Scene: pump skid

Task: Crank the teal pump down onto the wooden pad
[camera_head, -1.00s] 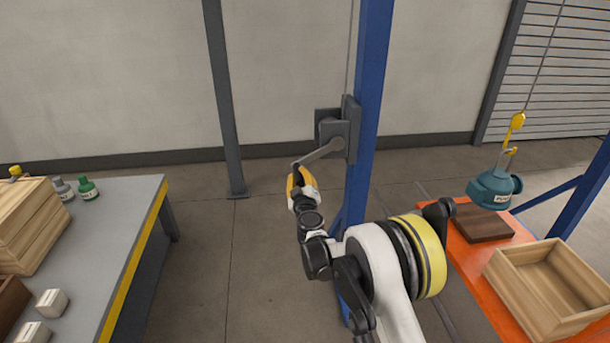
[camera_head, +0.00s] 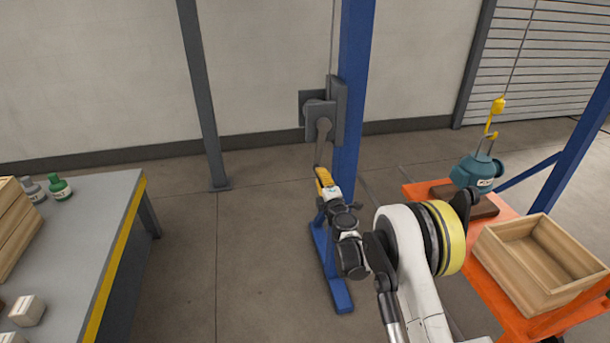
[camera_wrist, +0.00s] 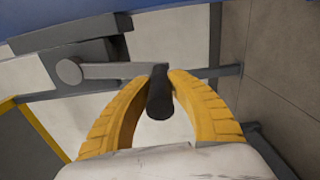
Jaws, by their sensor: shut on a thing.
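The teal pump (camera_head: 478,171) hangs from a yellow hook (camera_head: 490,127) on a cable, at the right of the head view. It sits low over the dark wooden pad (camera_head: 485,209); I cannot tell whether it touches. The grey winch (camera_head: 322,112) is on the blue post, and its crank arm (camera_head: 323,138) points down. My gripper (camera_head: 325,178) is at the crank's lower end. In the wrist view, the yellow fingers of my gripper (camera_wrist: 164,78) are shut around the dark crank handle (camera_wrist: 160,96), with the crank arm (camera_wrist: 112,71) running left to the hub.
An orange table (camera_head: 420,191) bears the pad and an open wooden crate (camera_head: 505,272). The blue post (camera_head: 352,90) stands right behind my gripper. A grey bench (camera_head: 90,235) with bottles and boxes is at the left. The floor between them is clear.

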